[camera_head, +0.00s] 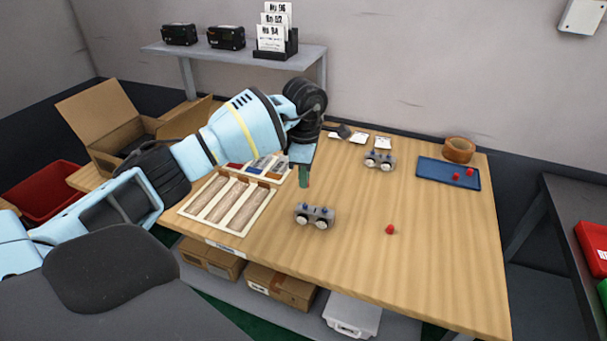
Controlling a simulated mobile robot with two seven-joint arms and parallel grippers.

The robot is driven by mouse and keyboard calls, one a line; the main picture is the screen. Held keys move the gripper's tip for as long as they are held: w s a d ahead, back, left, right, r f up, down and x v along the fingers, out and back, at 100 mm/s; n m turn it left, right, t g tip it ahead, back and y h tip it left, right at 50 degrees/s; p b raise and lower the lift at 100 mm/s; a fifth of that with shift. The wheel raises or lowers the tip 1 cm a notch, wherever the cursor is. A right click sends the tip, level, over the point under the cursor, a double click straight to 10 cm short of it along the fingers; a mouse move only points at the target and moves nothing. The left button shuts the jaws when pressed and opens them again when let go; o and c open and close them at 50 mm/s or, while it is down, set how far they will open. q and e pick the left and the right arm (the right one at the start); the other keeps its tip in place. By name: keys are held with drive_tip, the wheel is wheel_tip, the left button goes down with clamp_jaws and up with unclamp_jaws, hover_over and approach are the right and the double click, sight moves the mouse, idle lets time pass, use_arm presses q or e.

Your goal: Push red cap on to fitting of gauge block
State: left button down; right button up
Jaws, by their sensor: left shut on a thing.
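My left gripper (304,175) points down, shut on a small red cap (308,184) that shows just at the fingertips. It is above the table, behind and slightly left of the nearer grey gauge block (315,213), apart from it in the picture. That block has round white gauges on its front and dark fittings on top. A second, similar gauge block (379,160) stands farther back to the right. Another red cap (390,229) lies loose on the table right of the nearer block. My right gripper is not in view.
A blue tray (429,174) with red caps stands at the back right, beside a round brown container (459,150). A compartment tray (246,222) lies left of the nearer block. White cards (361,138) lie along the back edge. The right front table is clear.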

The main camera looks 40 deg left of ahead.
sight(304, 206)
use_arm(q)
drive_tip(key=shift+f, duration=0.2)
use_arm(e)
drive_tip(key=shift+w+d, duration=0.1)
